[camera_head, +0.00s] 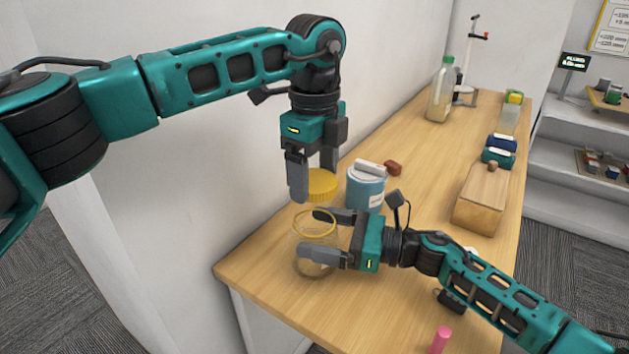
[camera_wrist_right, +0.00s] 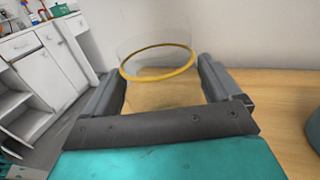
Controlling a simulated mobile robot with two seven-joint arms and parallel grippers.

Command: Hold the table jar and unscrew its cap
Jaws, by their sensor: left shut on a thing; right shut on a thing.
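The clear glass jar (camera_head: 317,242) with a yellow ring at its neck stands on the near left end of the wooden table (camera_head: 262,262). My right gripper (camera_head: 308,234) is shut on the jar from the right side, one finger on each side of it. In the right wrist view the jar (camera_wrist_right: 160,68) sits between the fingers (camera_wrist_right: 160,85), its mouth uncovered. The yellow cap (camera_head: 321,184) is apart from the jar, just above its mouth. My left gripper (camera_head: 313,180), pointing down, is shut on the cap.
A wooden box (camera_head: 481,198) is to the right. A bottle (camera_head: 441,90) stands far back. A pink object (camera_head: 439,340) is in front. The wall borders the left edge.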

